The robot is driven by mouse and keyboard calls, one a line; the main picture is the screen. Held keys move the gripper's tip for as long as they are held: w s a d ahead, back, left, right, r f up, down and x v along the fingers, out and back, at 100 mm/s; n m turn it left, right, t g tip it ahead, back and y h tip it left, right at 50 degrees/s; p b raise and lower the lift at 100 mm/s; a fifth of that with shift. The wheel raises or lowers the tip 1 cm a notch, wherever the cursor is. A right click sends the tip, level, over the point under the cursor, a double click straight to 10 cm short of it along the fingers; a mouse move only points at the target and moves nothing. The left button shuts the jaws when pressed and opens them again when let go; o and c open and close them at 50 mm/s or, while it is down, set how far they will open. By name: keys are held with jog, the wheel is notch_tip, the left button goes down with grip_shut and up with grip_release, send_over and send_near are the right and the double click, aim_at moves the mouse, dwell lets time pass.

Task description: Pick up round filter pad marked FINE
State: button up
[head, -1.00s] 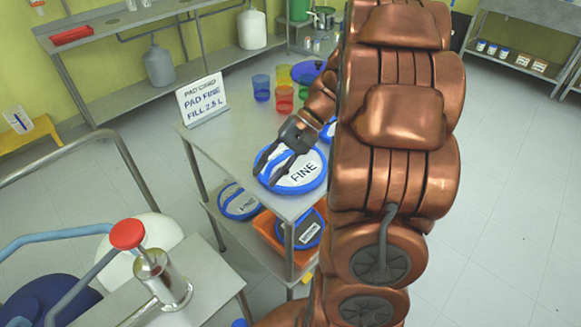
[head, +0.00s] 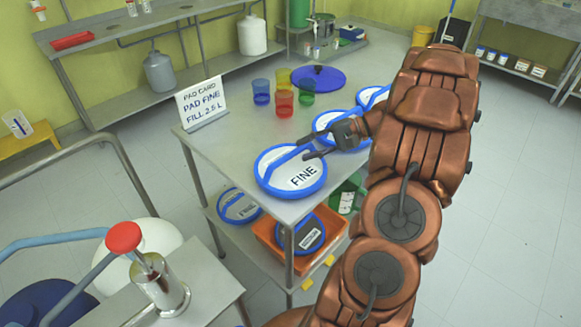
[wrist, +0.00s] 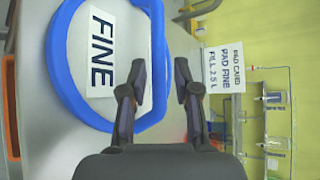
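The round filter pad marked FINE (head: 292,174) is a white disc with a thick blue rim and a blue bar across it. It lies flat on the top of the steel table (head: 238,142), near the front corner. It also shows in the wrist view (wrist: 112,60), left of the fingers. My gripper (head: 309,147) is open at the far right edge of this pad, its fingers pointing left. In the wrist view my gripper (wrist: 158,80) has its fingers apart, with one finger over the blue rim. Whether it touches the rim, I cannot tell.
More blue-rimmed pads (head: 329,119) lie behind my gripper. Several coloured cups (head: 284,103) and a blue lid (head: 318,76) stand farther back. A card (head: 202,101) reads PAD FINE, FILL 2.5 L. The lower shelf holds an orange bin (head: 268,234) and another pad (head: 240,206).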

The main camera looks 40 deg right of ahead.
aim_at(296, 153)
jog(key=shift+p+x, duration=0.65)
jog(key=shift+x, duration=1.85)
jog(key=shift+w+d+f, duration=0.1)
jog(key=shift+f, duration=0.1)
grip_shut()
